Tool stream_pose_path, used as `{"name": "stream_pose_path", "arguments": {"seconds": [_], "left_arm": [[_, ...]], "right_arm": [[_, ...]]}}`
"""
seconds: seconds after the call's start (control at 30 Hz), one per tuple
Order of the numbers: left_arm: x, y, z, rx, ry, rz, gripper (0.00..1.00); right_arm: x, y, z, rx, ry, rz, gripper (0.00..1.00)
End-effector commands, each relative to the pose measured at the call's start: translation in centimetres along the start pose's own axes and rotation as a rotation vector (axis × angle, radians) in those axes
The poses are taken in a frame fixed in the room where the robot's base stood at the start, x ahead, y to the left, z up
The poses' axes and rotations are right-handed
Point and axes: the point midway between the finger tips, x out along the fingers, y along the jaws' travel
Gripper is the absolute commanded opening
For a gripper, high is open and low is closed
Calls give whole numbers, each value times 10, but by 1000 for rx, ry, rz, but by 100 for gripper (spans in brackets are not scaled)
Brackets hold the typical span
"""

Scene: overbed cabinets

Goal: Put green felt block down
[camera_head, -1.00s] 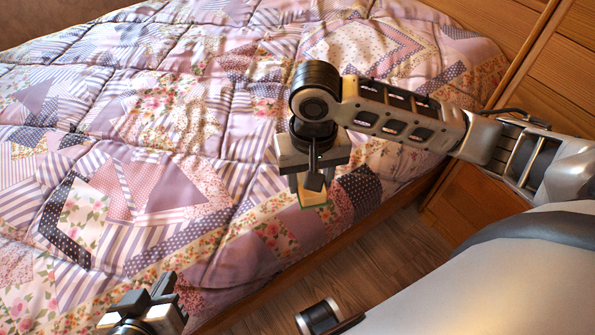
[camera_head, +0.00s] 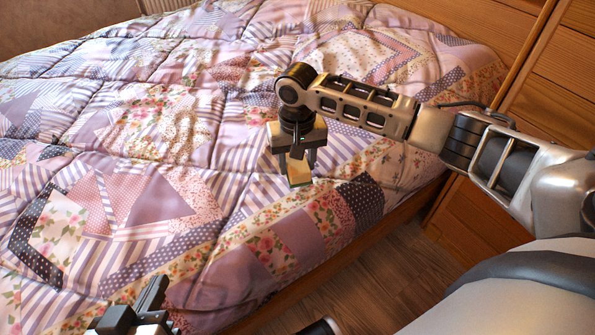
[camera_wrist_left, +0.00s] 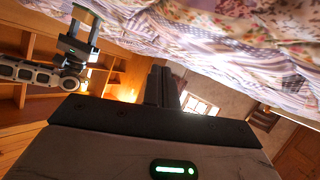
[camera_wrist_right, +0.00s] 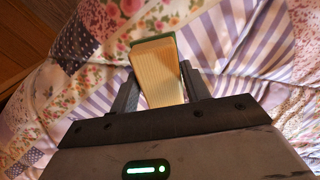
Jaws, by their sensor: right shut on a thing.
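The green felt block is a pale tan block with a green felt face at its far end. It shows in the head view (camera_head: 299,174) below my right gripper (camera_head: 296,158), and in the right wrist view (camera_wrist_right: 156,72) between the two dark fingers. My right gripper is shut on it and points down at the quilt (camera_head: 150,160). The felt end is close to the quilt; I cannot tell whether it touches. My left gripper (camera_head: 148,300) is at the bottom left of the head view, empty, its fingers together in the left wrist view (camera_wrist_left: 162,88).
The patchwork quilt on the bed is wide and bare around the block, with soft folds. The bed's wooden edge (camera_head: 395,222) lies to the right of the block. Wooden drawers (camera_head: 555,95) stand at the right, and floor (camera_head: 385,270) shows below.

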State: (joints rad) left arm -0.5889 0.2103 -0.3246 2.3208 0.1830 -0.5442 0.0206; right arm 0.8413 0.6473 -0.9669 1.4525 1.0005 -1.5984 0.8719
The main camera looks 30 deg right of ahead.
Motion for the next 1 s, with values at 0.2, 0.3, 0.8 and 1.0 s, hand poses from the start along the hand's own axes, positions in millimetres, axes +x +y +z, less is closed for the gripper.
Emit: {"name": "stream_pose_path", "arguments": {"seconds": [0.2, 0.3, 0.8, 1.0], "left_arm": [[-4, 6, -8, 6, 70, 25, 0], [-4, 7, -9, 6, 69, 24, 0], [-3, 5, -5, 5, 53, 20, 0], [-4, 6, -9, 4, 56, 19, 0]], "right_arm": [[24, 1, 1, 1, 1, 0, 28], [22, 0, 1, 1, 0, 0, 28], [26, 0, 1, 1, -1, 1, 68], [13, 1, 1, 2, 0, 1, 68]]}}
